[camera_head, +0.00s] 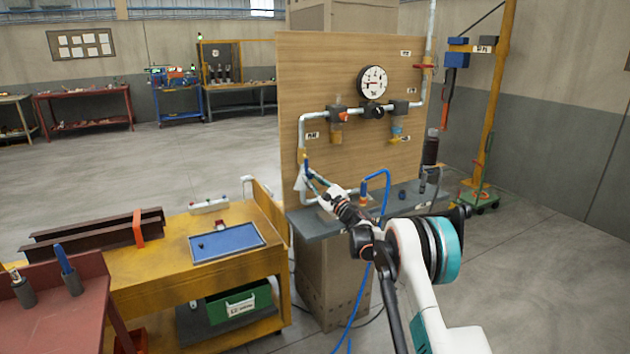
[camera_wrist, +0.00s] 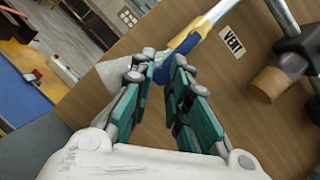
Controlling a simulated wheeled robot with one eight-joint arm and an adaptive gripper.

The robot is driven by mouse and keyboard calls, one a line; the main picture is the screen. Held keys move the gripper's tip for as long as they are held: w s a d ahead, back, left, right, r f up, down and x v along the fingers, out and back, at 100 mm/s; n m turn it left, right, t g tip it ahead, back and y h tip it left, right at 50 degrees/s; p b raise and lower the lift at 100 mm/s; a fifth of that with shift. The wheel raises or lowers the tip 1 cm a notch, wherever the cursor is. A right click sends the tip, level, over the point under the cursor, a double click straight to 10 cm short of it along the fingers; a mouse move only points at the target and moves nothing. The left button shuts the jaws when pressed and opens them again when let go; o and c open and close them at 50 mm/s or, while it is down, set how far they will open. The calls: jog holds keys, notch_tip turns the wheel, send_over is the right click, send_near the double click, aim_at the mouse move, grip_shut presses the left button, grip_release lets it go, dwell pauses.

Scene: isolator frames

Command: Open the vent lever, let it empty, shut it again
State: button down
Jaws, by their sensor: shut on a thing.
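The vent lever (camera_head: 306,164) is a small blue handle below a yellow fitting on the pipe at the left side of the wooden panel. In the wrist view, the blue lever (camera_wrist: 183,50) slants down from the yellow fitting (camera_wrist: 208,21), beside the VENT label (camera_wrist: 231,40). My gripper (camera_head: 312,177) reaches it from below right. In the wrist view, my gripper's teal-padded fingers (camera_wrist: 169,68) are closed around the lever's lower end, which they partly hide. The round white pressure gauge (camera_head: 373,82) is higher on the panel; its reading is too small to tell.
The wooden panel (camera_head: 350,60) stands close behind my gripper. A grey shelf (camera_head: 310,224) juts out below it. A blue hose (camera_head: 387,190) hangs beside my arm. A yellow bench (camera_head: 150,268) with a blue tray (camera_head: 226,229) stands at left. The floor beyond is open.

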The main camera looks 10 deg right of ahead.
jog(key=shift+a+r+m, duration=0.1)
jog(key=shift+a+m, duration=0.15)
jog(key=shift+m, duration=0.05)
jog(key=c, duration=1.6)
grip_release()
jog(key=shift+a, duration=0.1)
jog(key=shift+o, duration=0.2)
jog(key=shift+s+d, duration=0.1)
jog(key=shift+d, duration=0.1)
jog(key=v, duration=1.1)
jog(key=shift+s+f, duration=0.25)
jog(key=shift+s, duration=0.05)
jog(key=shift+d, duration=0.1)
